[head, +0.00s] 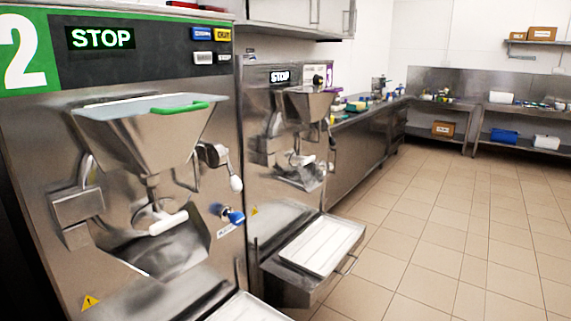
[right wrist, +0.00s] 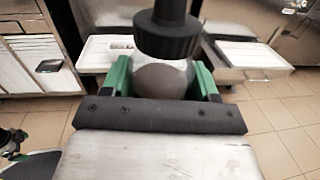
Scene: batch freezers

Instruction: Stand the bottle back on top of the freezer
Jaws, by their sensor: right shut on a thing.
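In the right wrist view my right gripper (right wrist: 163,82) is shut on the bottle (right wrist: 165,78), its green fingers on both sides of the pale, rounded body. A wide black cap with a narrower dark neck (right wrist: 166,38) covers part of the body. In the head view the near freezer (head: 225,150), marked with a 2 and STOP, stands at the left. Only a strip of its top edge (head: 150,10) shows; most of the top is out of frame. A green and black part at the lower left of the right wrist view (right wrist: 12,145) looks like my left gripper; its fingers are unclear.
A second freezer (head: 262,130) stands beyond the first, with a white tray (head: 322,247) on its low front shelf. A steel counter (head: 350,145) with small items runs along the back. The tiled floor (head: 460,220) at the right is clear.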

